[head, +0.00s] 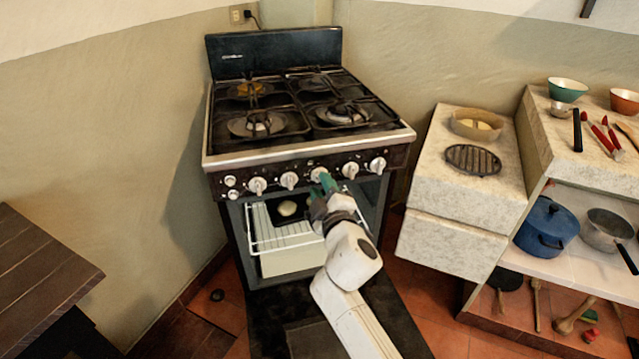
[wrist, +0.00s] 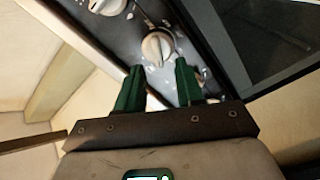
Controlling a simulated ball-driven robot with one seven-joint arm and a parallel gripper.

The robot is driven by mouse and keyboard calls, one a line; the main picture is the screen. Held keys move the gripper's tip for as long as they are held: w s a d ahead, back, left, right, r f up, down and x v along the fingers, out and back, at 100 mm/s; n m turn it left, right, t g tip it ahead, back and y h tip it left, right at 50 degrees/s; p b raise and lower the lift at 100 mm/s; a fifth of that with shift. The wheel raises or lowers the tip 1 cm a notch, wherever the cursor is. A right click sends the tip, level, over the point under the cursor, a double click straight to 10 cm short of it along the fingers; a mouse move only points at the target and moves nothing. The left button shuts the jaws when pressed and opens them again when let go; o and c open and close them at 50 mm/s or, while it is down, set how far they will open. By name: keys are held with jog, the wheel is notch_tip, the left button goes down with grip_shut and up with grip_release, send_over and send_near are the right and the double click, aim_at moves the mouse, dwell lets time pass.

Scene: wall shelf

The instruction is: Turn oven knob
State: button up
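The oven (head: 310,152) has a dark front panel with a row of white knobs. My gripper (head: 326,184) is at this panel, by the middle knob (head: 318,173), and hides part of its lower side. In the wrist view, a white knob (wrist: 157,47) sits just ahead of and between the tips of my green fingers (wrist: 158,66). The fingers are apart, with a clear gap between them. I cannot tell whether either tip touches the knob. Another knob (wrist: 107,6) shows at the top edge of the wrist view.
The oven door (head: 400,320) hangs open below my arm, with a wire rack (head: 262,232) inside. A stone counter (head: 460,205) stands to the right, and a dark wooden table (head: 40,275) is at the left. Burner grates (head: 290,105) cover the stove top.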

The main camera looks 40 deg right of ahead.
jog(key=v, duration=0.8)
jog(key=shift+s+a+b, duration=0.15)
jog(key=shift+s+b, duration=0.05)
jog(key=shift+b, duration=0.15)
jog(key=shift+c, duration=0.5)
grip_shut()
dwell(0.8)
